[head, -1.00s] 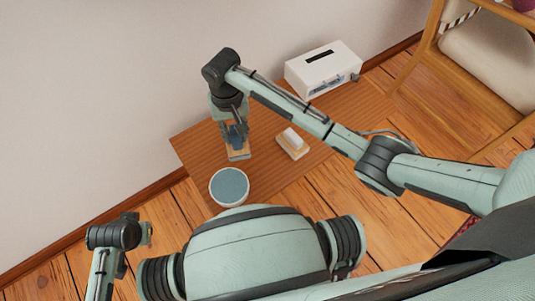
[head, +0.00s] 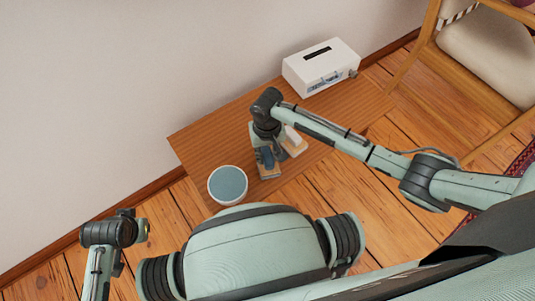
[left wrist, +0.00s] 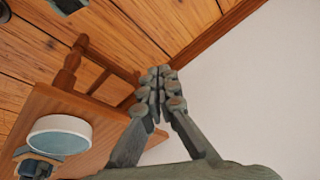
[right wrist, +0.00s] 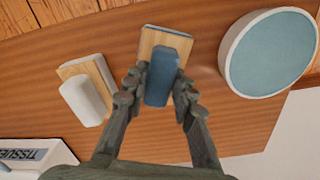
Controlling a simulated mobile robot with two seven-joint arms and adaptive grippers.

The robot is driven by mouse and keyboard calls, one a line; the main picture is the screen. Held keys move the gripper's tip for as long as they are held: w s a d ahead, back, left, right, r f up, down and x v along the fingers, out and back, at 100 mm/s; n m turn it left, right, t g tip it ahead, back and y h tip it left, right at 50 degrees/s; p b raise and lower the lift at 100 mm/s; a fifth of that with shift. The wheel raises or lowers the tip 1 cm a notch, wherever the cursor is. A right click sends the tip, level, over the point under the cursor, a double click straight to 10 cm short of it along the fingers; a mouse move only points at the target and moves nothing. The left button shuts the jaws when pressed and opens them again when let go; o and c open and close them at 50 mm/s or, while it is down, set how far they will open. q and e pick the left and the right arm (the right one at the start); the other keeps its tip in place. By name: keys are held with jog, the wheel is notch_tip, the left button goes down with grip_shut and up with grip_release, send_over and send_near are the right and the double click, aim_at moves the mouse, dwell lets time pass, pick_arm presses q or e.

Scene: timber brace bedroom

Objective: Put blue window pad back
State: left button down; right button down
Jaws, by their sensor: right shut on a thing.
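The blue window pad is a blue block (right wrist: 161,78) on a pale wooden base (right wrist: 165,38). My right gripper (right wrist: 157,88) is shut on the blue block from both sides, with the base beyond the fingertips. In the head view the pad (head: 270,173) is below the right wrist, over the low wooden table (head: 215,140). I cannot tell whether its base touches the table. A similar pad with a white block (head: 294,138) lies beside it, partly hidden by my right arm. My left gripper (left wrist: 158,78) has its fingers together and empty, away from the pads.
A round white dish with a blue top (head: 228,184) stands at the table's near left. A white tissue box (head: 320,66) stands at the far right end. A cushioned chair (head: 490,60) is beyond.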

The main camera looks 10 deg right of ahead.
aim_at(267, 156)
jog(key=c, duration=1.7)
grip_release()
pick_arm(q)
jog(key=shift+s+a+f, duration=0.15)
jog(key=shift+s+f, duration=0.3)
jog(key=shift+s, duration=0.05)
pick_arm(e)
jog(key=o, duration=0.4)
jog(key=shift+o, duration=0.2)
jog(key=shift+r, duration=0.2)
pick_arm(q)
jog(key=shift+g, duration=0.3)
jog(key=f+p, duration=0.2)
jog(key=f, duration=0.2)
jog(key=shift+s+f, duration=0.1)
jog(key=shift+s, duration=0.1)
pick_arm(e)
notch_tip(267, 156, up, 12)
jog(key=shift+f, duration=0.15)
jog(key=shift+s+f, duration=0.1)
